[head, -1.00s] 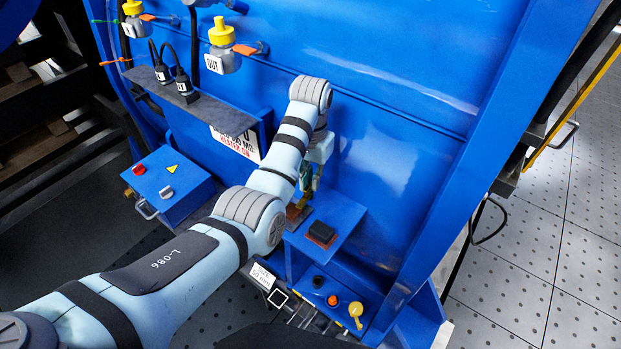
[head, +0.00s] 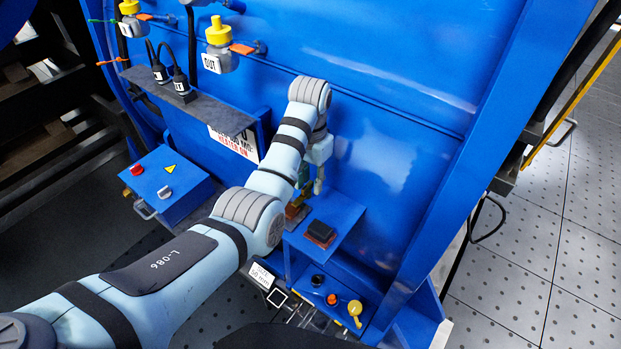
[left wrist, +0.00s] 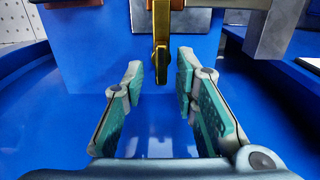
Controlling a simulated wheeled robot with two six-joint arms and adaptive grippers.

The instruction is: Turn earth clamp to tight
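The earth clamp shows in the left wrist view as a brass, upright lever (left wrist: 161,52) hanging at the top centre in front of a blue block. In the head view its brass part (head: 296,213) shows low beside the blue shelf, partly hidden by my left arm. My left gripper (left wrist: 160,80) is open, with one green-padded finger on each side of the lever's line. The lever's lower end lies between or just beyond the fingertips, with gaps on both sides. The left gripper also shows in the head view (head: 311,187). My right gripper is not in view.
A blue shelf (head: 338,212) carries a dark block on a red-brown base (head: 320,233) right of the gripper. Below is a panel with an orange knob (head: 332,299) and a yellow knob (head: 355,309). A blue switch box (head: 168,189) stands left. The tall blue wall is close behind.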

